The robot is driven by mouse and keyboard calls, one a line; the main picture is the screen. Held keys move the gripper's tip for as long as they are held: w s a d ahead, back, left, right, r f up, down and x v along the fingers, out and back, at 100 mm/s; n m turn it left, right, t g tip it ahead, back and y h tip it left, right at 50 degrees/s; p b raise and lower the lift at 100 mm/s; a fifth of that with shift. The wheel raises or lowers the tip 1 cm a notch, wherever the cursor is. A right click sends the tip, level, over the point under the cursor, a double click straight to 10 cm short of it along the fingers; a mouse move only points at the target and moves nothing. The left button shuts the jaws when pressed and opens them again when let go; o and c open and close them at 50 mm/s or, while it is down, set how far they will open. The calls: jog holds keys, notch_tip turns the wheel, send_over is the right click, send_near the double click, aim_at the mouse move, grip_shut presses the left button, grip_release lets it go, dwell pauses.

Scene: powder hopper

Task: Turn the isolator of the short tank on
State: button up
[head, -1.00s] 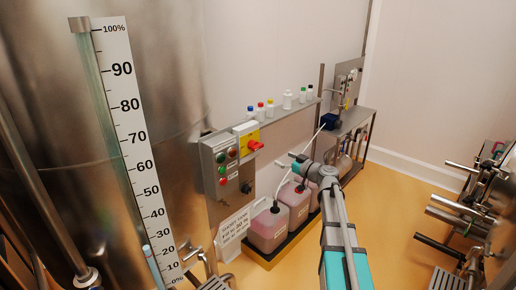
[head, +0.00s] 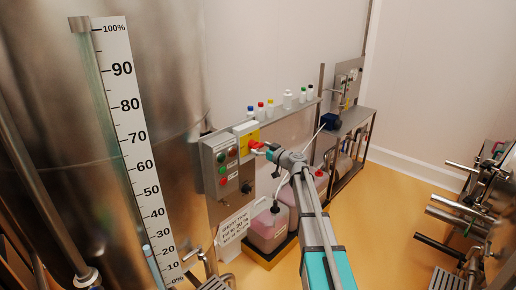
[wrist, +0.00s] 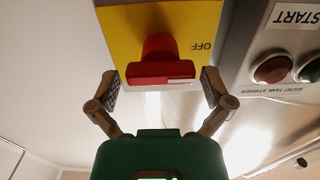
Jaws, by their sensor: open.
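The isolator is a yellow box (head: 240,131) with a red rotary handle (head: 254,143), mounted at the top right of the grey control panel beside the tank. In the wrist view the red handle (wrist: 160,65) stands out from the yellow plate (wrist: 120,32), and the word OFF shows upside down to its right. My gripper (wrist: 160,88) is open, one finger on each side of the handle, with a gap at both sides. In the head view my gripper (head: 266,150) reaches the handle from the right, and its fingers are small there.
The panel (head: 224,178) carries several buttons and a black knob. START and "short tank stirrer" labels show beside the isolator in the wrist view. A shelf with small bottles (head: 287,100) is above. Pink canisters (head: 268,228) stand below my arm.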

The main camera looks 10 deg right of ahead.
jog(key=shift+w+a, duration=0.35)
jog(key=shift+w, duration=0.05)
jog(key=shift+c, duration=0.3)
jog(key=c, duration=0.8)
